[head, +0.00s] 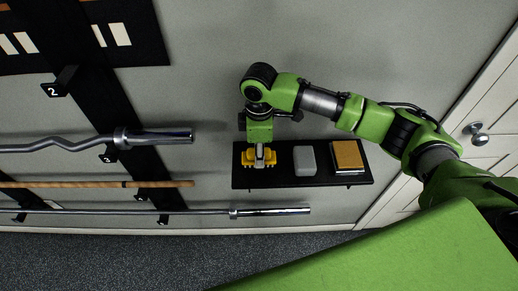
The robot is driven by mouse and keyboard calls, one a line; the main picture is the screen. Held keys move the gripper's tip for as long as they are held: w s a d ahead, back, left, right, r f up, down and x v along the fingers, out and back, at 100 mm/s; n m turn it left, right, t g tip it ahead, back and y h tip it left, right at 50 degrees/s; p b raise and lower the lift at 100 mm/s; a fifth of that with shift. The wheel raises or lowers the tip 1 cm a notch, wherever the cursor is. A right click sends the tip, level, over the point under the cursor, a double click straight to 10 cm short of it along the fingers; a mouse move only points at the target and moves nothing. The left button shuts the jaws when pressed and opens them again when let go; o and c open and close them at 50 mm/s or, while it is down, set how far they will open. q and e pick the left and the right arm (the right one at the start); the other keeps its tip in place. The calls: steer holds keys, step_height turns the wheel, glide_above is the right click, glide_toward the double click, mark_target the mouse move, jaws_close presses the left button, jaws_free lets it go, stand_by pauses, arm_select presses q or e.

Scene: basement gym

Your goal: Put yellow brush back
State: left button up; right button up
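The yellow brush (249,159) is at the left part of a black wall shelf (320,180). My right gripper (260,158) points down at it, its grey fingers over the brush's middle, with yellow showing on both sides. The fingers overlap the brush in this view, and the far finger is hidden. I cannot tell whether they are closed on it, or whether the brush rests fully on the shelf. My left gripper is not in view.
A light grey block (304,160) and a golden-brown box-like item (347,155) sit to the right on the shelf. Bars (160,137) on a wall rack are at the left. A white door (490,140) is at the right, and a green surface (400,255) fills the lower right.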

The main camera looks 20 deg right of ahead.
steer(key=shift+a+f, duration=0.1)
steer(key=shift+f, duration=0.1)
steer(key=o, duration=1.1)
steer(key=shift+c, duration=0.2)
step_height(320, 180, up, 12)
steer(key=b, duration=0.3)
steer(key=shift+r, duration=0.15)
